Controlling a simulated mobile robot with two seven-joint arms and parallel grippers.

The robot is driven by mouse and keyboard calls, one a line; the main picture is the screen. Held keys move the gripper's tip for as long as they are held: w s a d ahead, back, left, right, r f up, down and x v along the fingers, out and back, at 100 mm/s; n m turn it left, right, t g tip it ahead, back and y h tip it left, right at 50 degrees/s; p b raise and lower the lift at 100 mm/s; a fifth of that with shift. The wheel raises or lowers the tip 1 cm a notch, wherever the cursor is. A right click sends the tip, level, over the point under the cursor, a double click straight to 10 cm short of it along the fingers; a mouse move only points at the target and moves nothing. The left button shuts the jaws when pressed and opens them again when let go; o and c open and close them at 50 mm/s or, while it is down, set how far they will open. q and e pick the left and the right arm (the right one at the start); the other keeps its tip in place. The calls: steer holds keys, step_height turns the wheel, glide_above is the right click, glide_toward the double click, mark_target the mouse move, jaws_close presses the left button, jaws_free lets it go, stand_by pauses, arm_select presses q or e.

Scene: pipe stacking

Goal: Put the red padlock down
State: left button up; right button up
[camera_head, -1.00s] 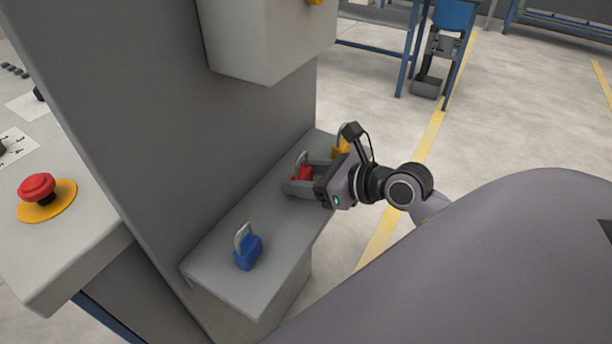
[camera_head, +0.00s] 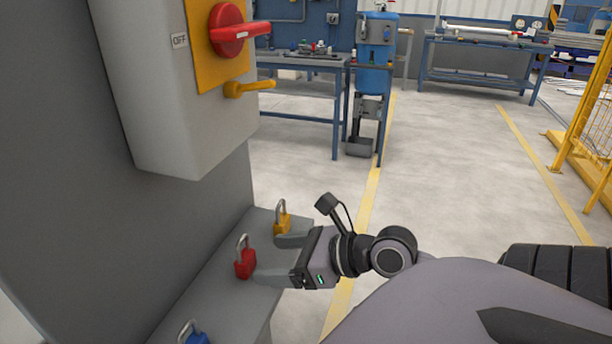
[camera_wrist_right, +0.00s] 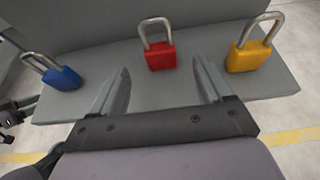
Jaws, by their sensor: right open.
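The red padlock (camera_head: 245,263) stands upright on the grey ledge (camera_head: 228,293), shackle up, between the blue and yellow padlocks. It also shows in the right wrist view (camera_wrist_right: 161,56), just beyond and between the fingertips. My right gripper (camera_head: 267,258) is open and empty, its two fingers pointing at the red padlock, with a gap on each side of it. The fingers also show in the right wrist view (camera_wrist_right: 160,85). My left gripper is not in the head view.
A yellow padlock (camera_head: 282,220) stands farther along the ledge, near a finger. A blue padlock (camera_head: 194,337) is at the near end. A grey switch box (camera_head: 160,100) with a red rotary handle (camera_head: 230,30) hangs above the ledge. Open floor lies to the right.

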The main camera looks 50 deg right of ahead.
steer(key=shift+v, duration=2.7)
